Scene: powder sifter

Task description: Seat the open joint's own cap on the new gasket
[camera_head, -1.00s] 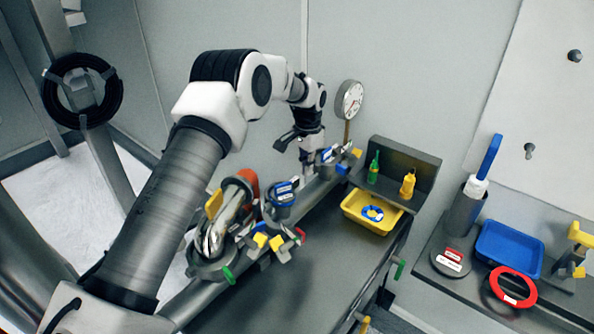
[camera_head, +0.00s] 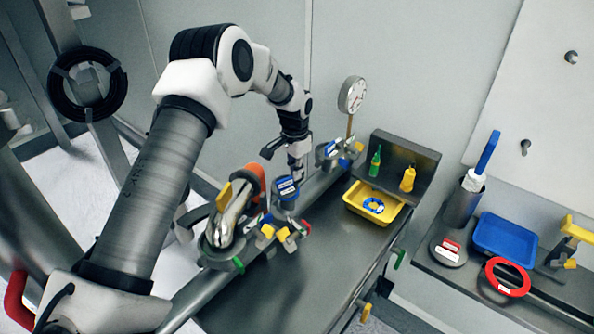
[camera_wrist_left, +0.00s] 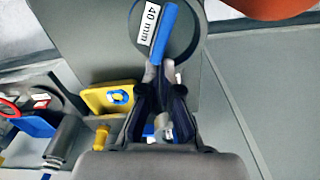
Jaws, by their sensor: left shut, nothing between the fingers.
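My left gripper (camera_head: 296,173) is shut and empty, pointing down over the pipe run. In the head view it is just behind a joint with a blue-and-white labelled top (camera_head: 286,188). In the left wrist view the fingertips (camera_wrist_left: 160,76) are at the near end of a blue bar (camera_wrist_left: 163,32) on a round grey cap (camera_wrist_left: 190,45) labelled 40 mm; whether they touch is unclear. A blue ring gasket (camera_head: 373,206) lies in a yellow tray (camera_head: 352,209). No uncovered joint face is clearly visible. My right gripper is not in view.
Yellow-tabbed clamps (camera_head: 268,232) surround the nearer joint. Another blue-topped fitting (camera_head: 329,151) stands farther along the pipe, near a dial gauge (camera_head: 352,95). Green (camera_head: 375,161) and yellow (camera_head: 407,179) bottles stand behind the tray. A blue tray (camera_head: 506,240) and red ring (camera_head: 508,277) sit right.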

